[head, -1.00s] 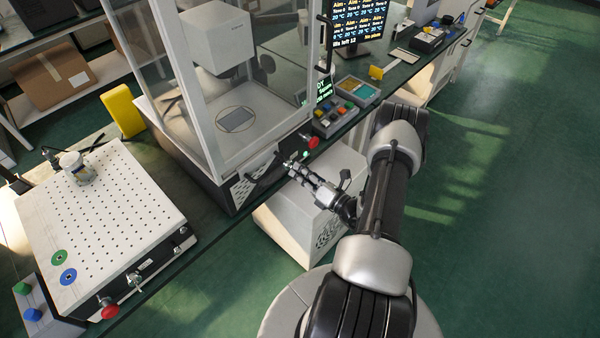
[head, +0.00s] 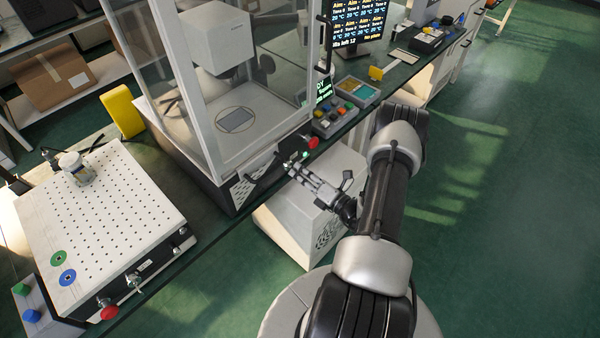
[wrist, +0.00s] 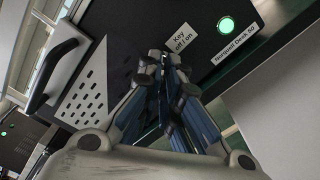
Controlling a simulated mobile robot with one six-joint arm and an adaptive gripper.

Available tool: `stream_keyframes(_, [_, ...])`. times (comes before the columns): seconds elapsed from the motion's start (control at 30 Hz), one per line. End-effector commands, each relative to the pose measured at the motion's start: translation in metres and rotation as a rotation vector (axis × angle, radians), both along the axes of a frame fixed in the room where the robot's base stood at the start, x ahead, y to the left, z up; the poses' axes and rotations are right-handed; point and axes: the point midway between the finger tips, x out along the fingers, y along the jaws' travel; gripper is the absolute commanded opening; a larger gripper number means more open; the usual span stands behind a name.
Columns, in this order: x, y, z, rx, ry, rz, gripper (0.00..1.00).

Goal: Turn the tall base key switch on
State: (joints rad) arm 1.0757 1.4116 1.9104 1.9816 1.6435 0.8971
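The tall base is the dark base (head: 185,165) under the glass enclosure; its front panel (wrist: 125,40) fills much of the wrist view. A white label (wrist: 184,40) reads "Key off / on". The key switch sits by this label, hidden behind my fingertips. My gripper (wrist: 166,62) is at that spot, its fingertips drawn close together and apparently shut on the key. Its roll is tilted relative to the panel. In the head view my gripper (head: 297,166) reaches the right end of the base's front. A green lamp (wrist: 226,25) beside the switch is lit.
A black handle (wrist: 55,75) and a vent grille (wrist: 85,98) lie left of the switch. A red button (head: 312,142) is just above my gripper. A white cabinet (head: 290,220) stands below. A perforated plate (head: 100,220) is at left.

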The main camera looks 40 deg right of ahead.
Motion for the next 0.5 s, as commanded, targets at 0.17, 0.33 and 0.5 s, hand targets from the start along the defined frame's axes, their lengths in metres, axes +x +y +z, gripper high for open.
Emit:
stream_keyframes(0.17, [-0.0001, 0.0005, -0.0004, 0.002, 0.001, 0.001, 0.16])
stream_keyframes(0.33, [-0.0001, 0.0003, -0.0003, 0.001, 0.001, 0.001, 0.25])
stream_keyframes(0.5, [0.0, 0.0002, -0.0001, 0.0, 0.0, 0.0, 0.25])
